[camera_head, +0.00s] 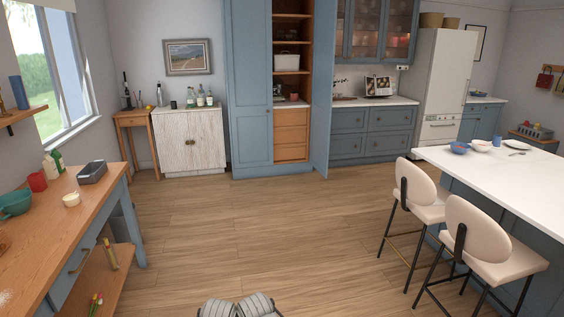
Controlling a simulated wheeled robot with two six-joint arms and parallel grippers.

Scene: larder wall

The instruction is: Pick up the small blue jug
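I cannot make out a small blue jug for certain. A small blue cup-like vessel (497,141) stands upright on the white island top at the right; it is too small to tell whether it has a handle or spout. A blue bowl (459,148) sits to its left on the same top. A tall blue object (19,92) stands on the wall shelf at the far left. Neither of my grippers shows; only pale grey parts, seemingly mine, appear at the bottom edge.
The wood floor (270,220) ahead is clear. Two pale stools (421,190) stand before the island (530,180). A wooden workbench (50,222) runs along the left. The open larder cupboard (249,100) stands at the back, its right door swung outward.

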